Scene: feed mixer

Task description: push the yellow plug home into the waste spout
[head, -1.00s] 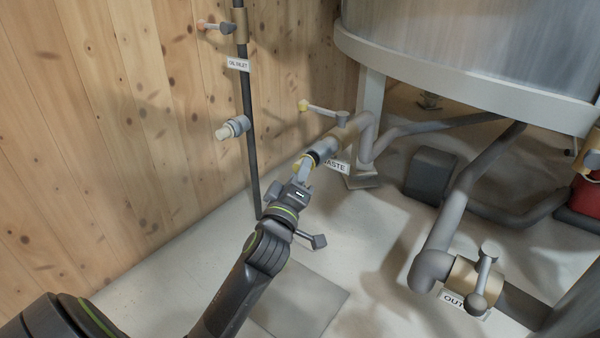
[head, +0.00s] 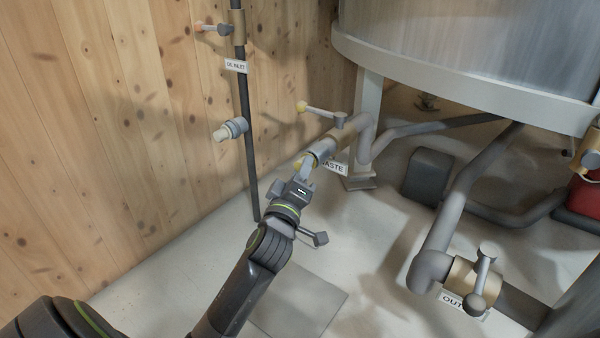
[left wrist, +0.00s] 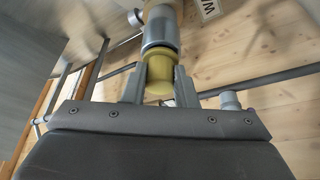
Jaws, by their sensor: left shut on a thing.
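The yellow plug (left wrist: 158,77) is between the two fingers of my left gripper (left wrist: 158,90) in the left wrist view. Its far end meets the grey mouth of the waste spout (left wrist: 160,35), in line with it; how deep it sits inside cannot be told. In the head view my left gripper (head: 306,175) reaches the end of the waste spout (head: 326,147), and only a little of the yellow plug (head: 299,164) shows there. The gripper is shut on the plug. My right gripper is not in view.
A valve lever (head: 322,111) sits above the spout, and the WASTE label (head: 334,168) hangs beside it. The oil inlet pipe (head: 247,150) stands left, near the wooden wall. The outlet valve (head: 474,280) is at lower right. A grey floor plate (head: 300,300) lies below my arm.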

